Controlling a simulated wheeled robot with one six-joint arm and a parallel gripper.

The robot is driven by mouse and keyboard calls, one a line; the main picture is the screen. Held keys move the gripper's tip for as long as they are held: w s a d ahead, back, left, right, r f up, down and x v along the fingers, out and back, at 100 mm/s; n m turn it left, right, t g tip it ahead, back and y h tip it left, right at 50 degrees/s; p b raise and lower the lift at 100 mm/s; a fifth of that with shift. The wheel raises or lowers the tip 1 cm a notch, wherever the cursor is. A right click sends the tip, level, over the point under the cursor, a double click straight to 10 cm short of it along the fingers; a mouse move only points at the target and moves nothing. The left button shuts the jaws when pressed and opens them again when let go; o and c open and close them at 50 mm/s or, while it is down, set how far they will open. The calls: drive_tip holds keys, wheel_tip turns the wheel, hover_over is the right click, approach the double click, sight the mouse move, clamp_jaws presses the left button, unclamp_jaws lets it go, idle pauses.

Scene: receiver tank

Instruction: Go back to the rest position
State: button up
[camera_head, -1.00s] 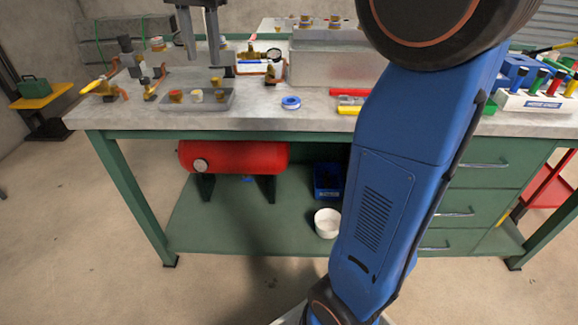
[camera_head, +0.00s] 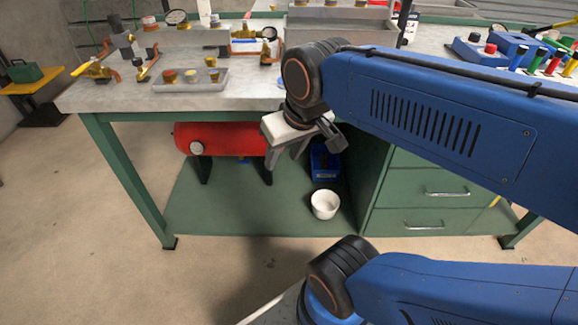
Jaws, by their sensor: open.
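My gripper (camera_head: 287,157) is in front of the workbench's front edge, partly over the red tank in the picture. Its pale body and short grey fingers point down, and its jaws are open with nothing visible between them. My blue arm is folded, with one link running from the right edge to the wrist and another low across the lower right. The workbench (camera_head: 120,94) has a grey top and green legs. My arm hides part of its right side.
A red tank (camera_head: 222,140), a blue bin (camera_head: 325,160) and a white bucket (camera_head: 324,204) are on the lower shelf. A grey tray (camera_head: 215,79) with fittings, brass valves (camera_head: 97,66) and marker rack stand on top.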

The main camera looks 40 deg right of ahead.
drive_tip(key=s+f, duration=0.1)
drive_tip(key=f, duration=0.1)
drive_tip(key=shift+s+d+f+n, duration=0.1)
drive_tip(key=shift+s+f+n, duration=0.2)
drive_tip(key=shift+s+n, duration=0.1)
